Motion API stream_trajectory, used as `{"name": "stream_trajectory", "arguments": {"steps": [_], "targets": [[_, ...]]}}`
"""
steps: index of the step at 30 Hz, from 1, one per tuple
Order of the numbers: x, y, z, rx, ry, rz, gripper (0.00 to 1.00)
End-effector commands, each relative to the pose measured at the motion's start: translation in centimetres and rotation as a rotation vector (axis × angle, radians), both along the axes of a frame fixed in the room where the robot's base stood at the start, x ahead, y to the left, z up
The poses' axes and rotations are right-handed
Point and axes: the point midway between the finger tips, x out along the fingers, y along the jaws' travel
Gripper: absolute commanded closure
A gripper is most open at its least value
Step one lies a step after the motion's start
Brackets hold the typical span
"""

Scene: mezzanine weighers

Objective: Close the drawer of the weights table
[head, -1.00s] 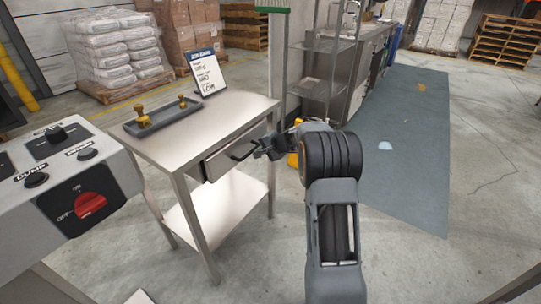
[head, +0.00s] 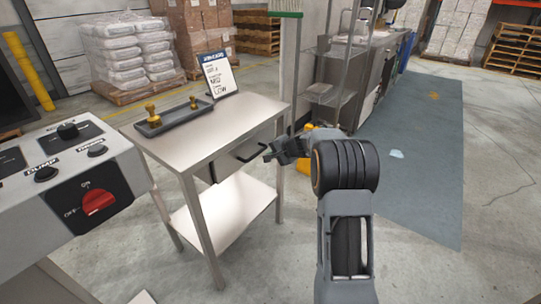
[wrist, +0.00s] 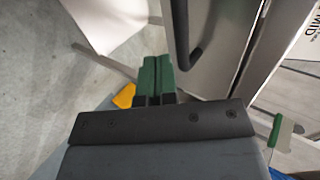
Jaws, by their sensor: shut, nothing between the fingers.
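The steel weights table (head: 178,156) stands left of centre in the head view. Its drawer (head: 226,163) is under the top on the right side, with a dark bar handle (head: 250,153). The drawer front appears to stand slightly out from the frame; how far is hard to tell. My gripper (head: 267,154) is just right of the handle, its green fingers shut and empty. In the wrist view the fingers (wrist: 157,77) are together, with the handle (wrist: 186,45) and drawer front (wrist: 222,45) above and to the right. I cannot tell whether they touch.
A tray (head: 176,118) with brass weights and a sign (head: 216,75) stand on the table. A control console (head: 70,170) is close at left. A wire rack (head: 335,60) and a yellow object (head: 308,138) are behind my arm.

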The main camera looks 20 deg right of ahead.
Motion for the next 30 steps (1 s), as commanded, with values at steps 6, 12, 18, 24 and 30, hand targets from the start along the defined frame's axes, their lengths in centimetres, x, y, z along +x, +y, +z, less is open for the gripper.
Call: {"name": "stream_trajectory", "arguments": {"steps": [6,12,18,24,30], "targets": [[-2.9,-2.4,1.5,-0.003,-0.002,-0.003,1.00],[-5.5,-4.6,3.7,-0.003,-0.001,-0.010,1.00],[-7.2,-5.7,5.1,-0.002,0.001,-0.009,1.00],[-7.8,-6.0,5.6,-0.002,0.001,-0.007,1.00],[-9.5,-3.3,8.9,-0.061,0.025,0.065,1.00]]}}
